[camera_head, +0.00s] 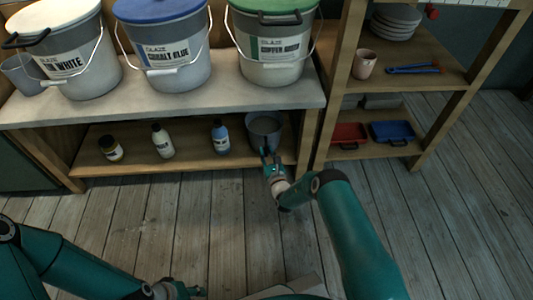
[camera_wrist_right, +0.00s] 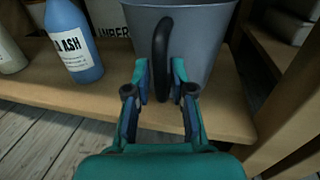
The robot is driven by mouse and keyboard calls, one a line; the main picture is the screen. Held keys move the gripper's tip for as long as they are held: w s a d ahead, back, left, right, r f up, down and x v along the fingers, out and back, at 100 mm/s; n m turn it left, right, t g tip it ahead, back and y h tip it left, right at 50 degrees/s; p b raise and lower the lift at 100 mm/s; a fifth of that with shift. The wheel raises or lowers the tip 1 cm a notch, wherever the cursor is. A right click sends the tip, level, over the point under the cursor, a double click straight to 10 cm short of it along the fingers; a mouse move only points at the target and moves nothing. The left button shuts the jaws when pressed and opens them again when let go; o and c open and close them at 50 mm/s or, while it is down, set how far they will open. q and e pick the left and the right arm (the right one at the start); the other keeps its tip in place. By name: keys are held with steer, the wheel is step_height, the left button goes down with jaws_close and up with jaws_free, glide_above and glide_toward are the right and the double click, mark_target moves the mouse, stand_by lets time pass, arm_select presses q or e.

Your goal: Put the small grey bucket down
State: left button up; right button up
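The small grey bucket (camera_head: 264,130) stands upright at the right end of the lower shelf (camera_head: 195,160), with its black handle (camera_wrist_right: 162,45) facing me. My right gripper (camera_head: 270,157) is in front of it. In the right wrist view, the gripper's fingers (camera_wrist_right: 161,82) are on either side of the handle, with visible gaps between them and it. The bucket wall (camera_wrist_right: 203,45) fills the top middle there, and its base looks to be on the shelf board. My left gripper (camera_head: 178,291) is low at the bottom edge, its fingers too unclear to read.
Large glaze buckets and another grey vessel (camera_head: 20,75) stand on the bench above. A wooden upright (camera_head: 306,145) is close on the right.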

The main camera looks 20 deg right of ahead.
steer(key=shift+o, duration=0.6)
steer(key=shift+s+r, duration=0.1)
steer(key=shift+s+p, duration=0.35)
steer(key=s+p, duration=0.4)
steer(key=s, duration=0.7)
steer(key=shift+a, duration=0.4)
steer(key=shift+p, duration=0.3)
